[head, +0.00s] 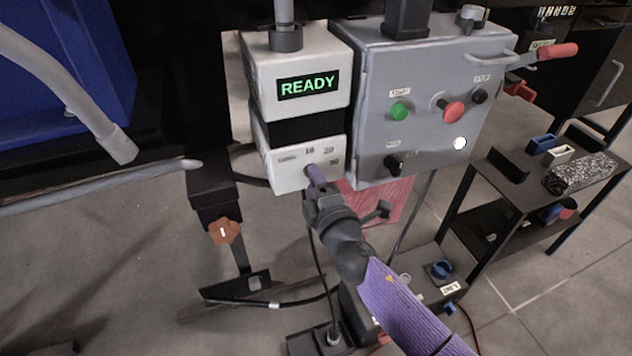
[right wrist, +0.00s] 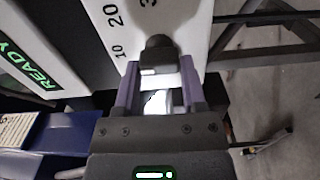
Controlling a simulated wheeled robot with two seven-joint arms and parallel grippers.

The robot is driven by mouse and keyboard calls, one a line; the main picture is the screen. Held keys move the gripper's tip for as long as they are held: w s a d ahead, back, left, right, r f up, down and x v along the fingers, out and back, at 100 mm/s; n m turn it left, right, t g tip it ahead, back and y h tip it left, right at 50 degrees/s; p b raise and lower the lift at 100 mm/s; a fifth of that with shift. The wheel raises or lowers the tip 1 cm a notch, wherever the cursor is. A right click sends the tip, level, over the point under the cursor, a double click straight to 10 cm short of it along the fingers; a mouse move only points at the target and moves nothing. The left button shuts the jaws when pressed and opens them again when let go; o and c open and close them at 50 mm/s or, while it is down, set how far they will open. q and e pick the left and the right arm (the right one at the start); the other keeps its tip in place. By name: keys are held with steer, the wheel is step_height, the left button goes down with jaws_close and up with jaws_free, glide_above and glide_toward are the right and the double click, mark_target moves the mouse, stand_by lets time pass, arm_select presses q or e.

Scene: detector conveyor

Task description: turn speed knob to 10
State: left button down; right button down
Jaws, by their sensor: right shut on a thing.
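The speed knob (right wrist: 158,50) is a dark knob on the white panel (right wrist: 192,38). Beside it in the right wrist view are the printed 10 (right wrist: 118,52), 20 (right wrist: 112,15) and part of a 30. In the head view the white box (head: 290,178) bears the same scale, and the knob is mostly hidden by my gripper. My right gripper (head: 314,173) reaches the box's lower front. In the wrist view its purple fingers (right wrist: 159,72) are on either side of the knob, shut on it. I cannot tell which number the knob points to. My left gripper is not in view.
A READY screen (head: 308,87) glows above the scale. The grey control box (head: 430,75) at the right carries a green button (head: 400,111), a red button (head: 453,111) and a black knob (head: 393,165). An orange knob (head: 224,232) is at lower left. A shelf holds parts at right.

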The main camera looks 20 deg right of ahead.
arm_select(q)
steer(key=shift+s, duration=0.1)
arm_select(e)
steer(key=shift+f+n, duration=0.1)
steer(key=shift+n, duration=0.2)
steer(key=shift+c, duration=0.8)
jaws_free()
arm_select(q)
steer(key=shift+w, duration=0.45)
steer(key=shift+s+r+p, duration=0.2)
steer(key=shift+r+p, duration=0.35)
arm_select(e)
steer(key=s, duration=1)
steer(key=shift+d, duration=0.2)
